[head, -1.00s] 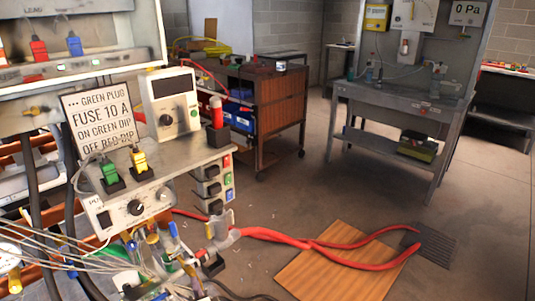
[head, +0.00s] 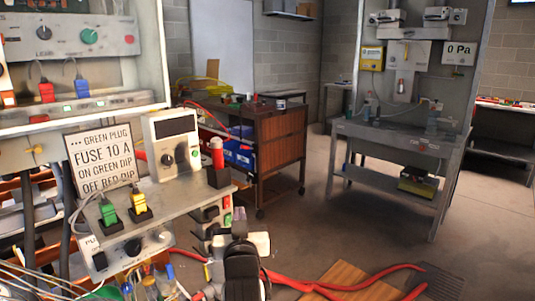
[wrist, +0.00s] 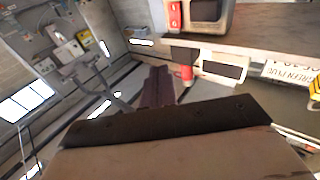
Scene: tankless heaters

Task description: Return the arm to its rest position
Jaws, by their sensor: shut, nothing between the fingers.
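My gripper (wrist: 158,84) shows in the wrist view, its dark narrow fingers together beyond the broad dark edge of its body. It holds nothing. It points toward open room, below and left of the underside of a bench shelf. In the head view a black and white part of my arm (head: 244,268) rises at the bottom, right of the control panel. The fingers cannot be made out in the head view.
A panel bench with a fuse sign (head: 103,157), green plug (head: 107,212), yellow plug (head: 138,203) and meter (head: 172,145) stands close at left. Red hoses (head: 345,283) cross a wooden board (head: 352,278) on the floor. A cart (head: 280,140) and grey workbench (head: 390,145) stand behind. Floor between is clear.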

